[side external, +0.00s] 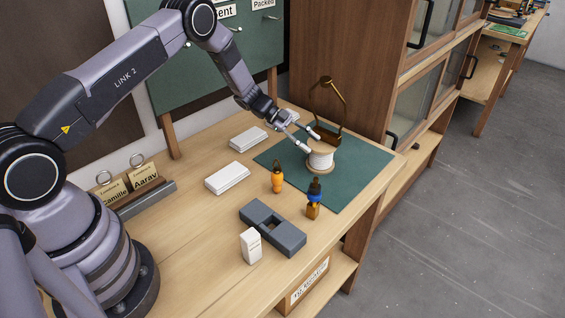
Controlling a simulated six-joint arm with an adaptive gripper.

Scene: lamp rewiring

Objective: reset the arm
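My gripper (312,143) is over the green mat (352,184), with its two light fingers apart. I see nothing held between them. The fingertips are close to the upper left of a white round lamp base (320,160) with a tan bottom rim. I cannot tell whether they touch it.
White boxes (227,178) (248,138), a grey tray (284,236) and a small white carton (250,246) are on the table. A wooden cabinet (345,50) stands behind.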

